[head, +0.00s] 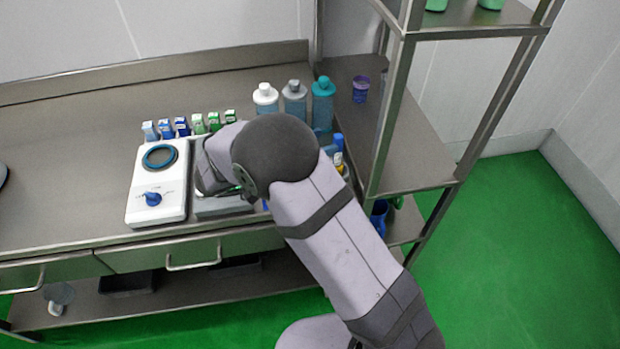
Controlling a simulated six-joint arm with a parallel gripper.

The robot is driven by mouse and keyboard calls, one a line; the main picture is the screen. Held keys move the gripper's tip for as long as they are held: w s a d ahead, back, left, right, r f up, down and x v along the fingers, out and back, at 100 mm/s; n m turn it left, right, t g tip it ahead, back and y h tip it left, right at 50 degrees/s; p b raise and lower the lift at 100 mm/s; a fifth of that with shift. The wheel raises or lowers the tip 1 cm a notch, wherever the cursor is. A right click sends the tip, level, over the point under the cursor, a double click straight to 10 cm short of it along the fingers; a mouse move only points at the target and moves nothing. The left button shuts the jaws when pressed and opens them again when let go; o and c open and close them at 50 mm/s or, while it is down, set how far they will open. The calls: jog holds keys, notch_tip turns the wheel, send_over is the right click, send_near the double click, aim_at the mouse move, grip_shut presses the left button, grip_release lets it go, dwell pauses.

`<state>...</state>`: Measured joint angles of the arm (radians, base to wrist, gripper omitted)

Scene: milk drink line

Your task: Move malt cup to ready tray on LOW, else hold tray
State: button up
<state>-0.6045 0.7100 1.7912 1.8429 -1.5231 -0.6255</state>
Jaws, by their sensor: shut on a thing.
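My gripper (233,190) is low over the counter, just right of a white appliance, and my wrist and forearm cover most of it. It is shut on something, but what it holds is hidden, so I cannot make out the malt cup. The white appliance (143,210) has a round dark plate with a blue ring (160,156) and a blue knob (152,198); its markings are too small to read. A grey tray-like block (222,208) lies under my gripper, partly covered. I cannot tell which tray it is.
Several small blue and green cartons (181,127) stand in a row behind the appliance. A white-capped bottle (265,99), a grey-capped bottle (294,100) and a teal bottle (322,103) stand at the back right. A metal shelf rack (392,115) borders the right. The left counter is mostly clear.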

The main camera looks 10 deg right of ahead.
jog(key=shift+f+p, duration=0.65)
jog(key=shift+f, duration=3.8)
jog(key=shift+f, duration=0.2)
jog(key=o, duration=1.3)
jog(key=shift+r, duration=0.1)
jog(key=shift+r, duration=0.15)
jog(key=shift+s+a, duration=0.1)
jog(key=shift+a, duration=0.2)
jog(key=b+v, duration=0.3)
jog(key=v, duration=0.8)
jog(key=shift+a+r+b, duration=0.1)
jog(key=shift+a+b, duration=0.1)
jog(key=shift+b, duration=0.2)
